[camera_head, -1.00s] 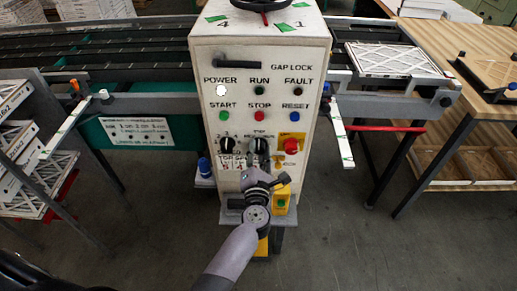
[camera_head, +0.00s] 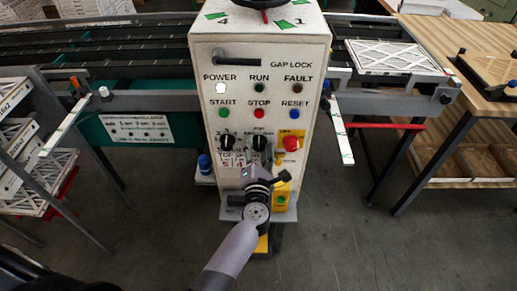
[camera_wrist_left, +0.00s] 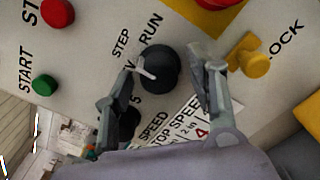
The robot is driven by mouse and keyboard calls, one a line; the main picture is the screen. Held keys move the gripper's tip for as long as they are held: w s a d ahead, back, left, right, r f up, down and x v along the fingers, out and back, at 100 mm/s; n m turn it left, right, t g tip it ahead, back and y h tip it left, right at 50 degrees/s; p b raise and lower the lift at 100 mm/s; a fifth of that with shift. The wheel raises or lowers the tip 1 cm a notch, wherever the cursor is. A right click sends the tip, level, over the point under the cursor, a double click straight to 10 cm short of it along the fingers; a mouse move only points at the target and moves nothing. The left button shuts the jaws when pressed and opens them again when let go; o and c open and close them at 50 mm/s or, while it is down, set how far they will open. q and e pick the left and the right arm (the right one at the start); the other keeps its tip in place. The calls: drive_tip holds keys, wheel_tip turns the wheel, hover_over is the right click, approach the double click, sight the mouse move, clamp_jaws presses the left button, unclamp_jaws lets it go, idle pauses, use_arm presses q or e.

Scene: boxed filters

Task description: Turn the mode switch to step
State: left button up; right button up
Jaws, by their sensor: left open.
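The mode switch (camera_head: 259,142) is the black knob in the middle of the panel's lower row in the head view. In the left wrist view, the black knob (camera_wrist_left: 162,68) has a white mark on its left side, and STEP and RUN are printed beside it. My left gripper (camera_wrist_left: 172,68) is open in the wrist view, with one finger on each side of the knob. I cannot tell whether either finger touches it. In the head view, my left gripper (camera_head: 268,166) is just below the knob, in front of the panel's lower part. My right gripper is not in view.
Another black knob (camera_head: 227,142) is left of the mode switch, and a red button (camera_head: 291,143) on a yellow plate is to its right. Green START (camera_head: 223,113), red STOP (camera_head: 259,113) and blue RESET (camera_head: 295,114) buttons are above. A yellow knob (camera_wrist_left: 255,63) lies near the right finger.

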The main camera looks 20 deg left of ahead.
use_arm(q)
drive_tip(key=v, duration=1.2)
idle(0.3)
